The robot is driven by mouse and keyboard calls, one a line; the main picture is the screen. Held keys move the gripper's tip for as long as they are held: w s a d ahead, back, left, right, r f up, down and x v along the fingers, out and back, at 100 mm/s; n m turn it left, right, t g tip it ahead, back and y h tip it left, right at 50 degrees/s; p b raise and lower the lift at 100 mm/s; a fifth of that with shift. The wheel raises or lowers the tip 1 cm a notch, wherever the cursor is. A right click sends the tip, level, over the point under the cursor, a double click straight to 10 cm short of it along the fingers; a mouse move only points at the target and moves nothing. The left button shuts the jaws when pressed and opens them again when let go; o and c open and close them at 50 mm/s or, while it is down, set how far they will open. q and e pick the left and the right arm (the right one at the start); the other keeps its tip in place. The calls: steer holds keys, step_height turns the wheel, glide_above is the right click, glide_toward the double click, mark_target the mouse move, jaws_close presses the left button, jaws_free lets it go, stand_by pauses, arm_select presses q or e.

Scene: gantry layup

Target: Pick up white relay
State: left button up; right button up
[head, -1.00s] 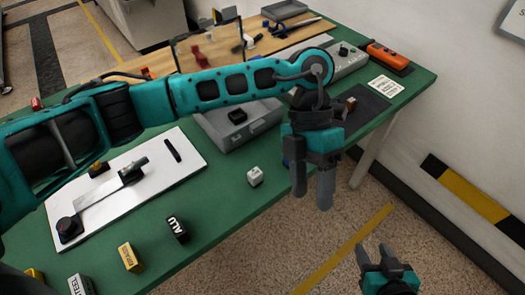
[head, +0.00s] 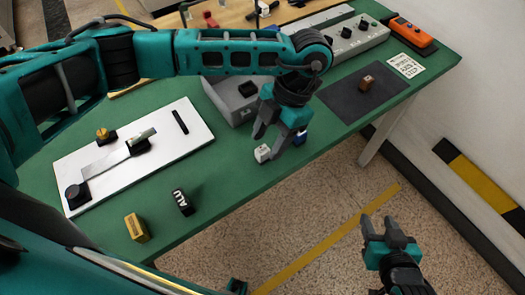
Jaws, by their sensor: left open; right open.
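The white relay (head: 262,153) is a small white block with dark marks on top. It sits on the green table near its front edge. My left gripper (head: 265,146) is open, with its fingers pointing down right at the relay. One finger appears beside the relay and the other near its right side; I cannot tell whether they touch it. My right gripper (head: 384,228) is open and empty, over the floor in front of the table.
A black ALU block (head: 183,203) and a yellow block (head: 137,228) stand to the left. A grey tray (head: 233,107) lies behind, and a brown block (head: 367,83) sits on a dark mat (head: 350,103).

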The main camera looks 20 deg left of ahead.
mark_target(263, 149)
arm_select(q)
steer(key=x, duration=0.4)
steer(key=shift+w+a+f, duration=0.2)
steer(key=shift+f, duration=0.1)
jaws_close()
